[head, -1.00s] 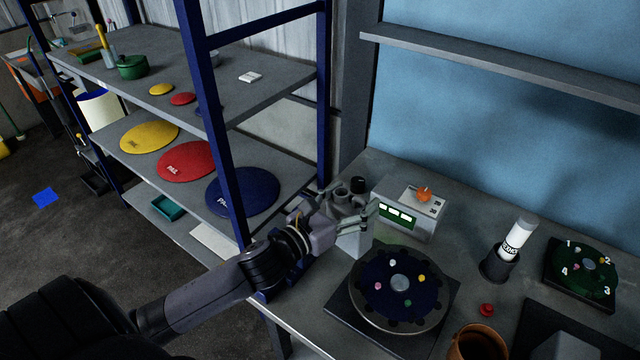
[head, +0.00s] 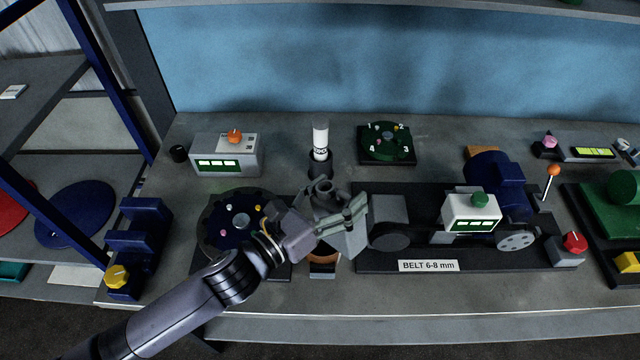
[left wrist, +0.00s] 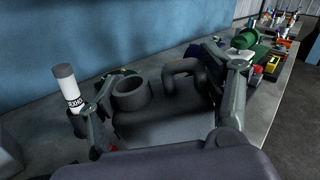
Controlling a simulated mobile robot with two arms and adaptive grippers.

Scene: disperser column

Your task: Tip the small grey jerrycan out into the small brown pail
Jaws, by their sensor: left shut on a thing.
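The small grey jerrycan (head: 346,244) is held in my left gripper (head: 345,218), whose fingers close on its sides. In the left wrist view its round open neck (left wrist: 131,94) and curved handle (left wrist: 184,76) show between the fingers. It looks roughly upright, with its mouth up; any contents cannot be seen. The small brown pail (head: 323,269) stands near the bench's front edge. In the head view the jerrycan overlaps it and hides most of it; the height between them cannot be told. My right gripper is not in view.
A dark blue carousel (head: 217,233) lies left of the pail, and a belt machine (head: 390,239) stands close on the right. Behind are a white bottle (head: 320,137) in a black holder and a green disc (head: 385,140). The bench front strip (head: 430,288) is clear.

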